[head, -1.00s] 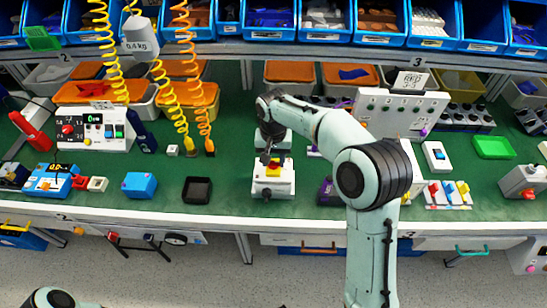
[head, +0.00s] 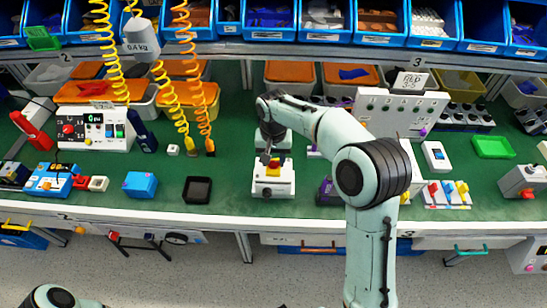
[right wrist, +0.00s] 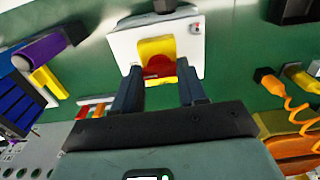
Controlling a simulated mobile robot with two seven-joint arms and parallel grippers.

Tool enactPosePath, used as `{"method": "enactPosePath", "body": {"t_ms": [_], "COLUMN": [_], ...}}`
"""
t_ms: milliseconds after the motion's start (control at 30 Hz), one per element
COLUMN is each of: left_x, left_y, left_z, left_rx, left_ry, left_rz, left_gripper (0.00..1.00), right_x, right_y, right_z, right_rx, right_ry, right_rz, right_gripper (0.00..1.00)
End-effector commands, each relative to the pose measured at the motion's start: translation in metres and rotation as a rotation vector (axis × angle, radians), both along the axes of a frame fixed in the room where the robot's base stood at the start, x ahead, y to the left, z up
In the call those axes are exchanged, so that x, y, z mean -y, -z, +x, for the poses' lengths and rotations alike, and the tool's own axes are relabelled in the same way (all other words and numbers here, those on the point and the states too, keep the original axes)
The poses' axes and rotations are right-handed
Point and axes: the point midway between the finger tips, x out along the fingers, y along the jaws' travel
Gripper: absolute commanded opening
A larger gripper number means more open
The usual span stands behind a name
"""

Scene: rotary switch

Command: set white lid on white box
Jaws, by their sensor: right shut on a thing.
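A white box (head: 272,190) stands on the green bench in the middle of the head view. At its top is a white lid (right wrist: 125,46) carrying a yellow block (right wrist: 155,46) and a red knob (right wrist: 159,66), large in the right wrist view. My right gripper (right wrist: 160,72) points at it, its two dark fingers on either side of the yellow and red part, shut on the lid by that part. In the head view my arm and gripper partly cover the far side. I cannot tell whether lid and box touch. My left gripper is out of view.
A black tray (head: 197,190) and a blue box (head: 140,185) stand to the left. A dark purple part (head: 328,192) lies close on the right. A white panel (head: 400,110) stands behind my right arm. Yellow and orange coiled cords hang at the left. Green bench is free left of the box.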

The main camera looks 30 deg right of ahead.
Motion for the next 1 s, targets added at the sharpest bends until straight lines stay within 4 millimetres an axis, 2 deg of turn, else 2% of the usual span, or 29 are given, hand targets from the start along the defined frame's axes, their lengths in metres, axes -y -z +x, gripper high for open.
{"method": "enactPosePath", "body": {"t_ms": [667, 700, 767, 1000], "left_x": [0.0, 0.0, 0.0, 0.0], "left_y": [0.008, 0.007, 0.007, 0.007], "left_z": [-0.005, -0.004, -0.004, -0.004], "left_rx": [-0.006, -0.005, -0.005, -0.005], "left_ry": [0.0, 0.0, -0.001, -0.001], "left_rz": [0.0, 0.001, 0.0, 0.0], "left_gripper": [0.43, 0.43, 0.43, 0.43], "right_x": [0.0, 0.0, 0.0, 0.0], "right_y": [0.015, 0.015, 0.014, 0.014], "right_z": [0.0, 0.0, 0.0, 0.0], "right_rx": [-0.001, -0.001, 0.0, -0.001], "right_ry": [0.0, 0.0, 0.0, 0.0], "right_rz": [0.0, 0.001, 0.0, 0.001], "right_gripper": [0.0, 0.51, 0.71, 0.71]}}
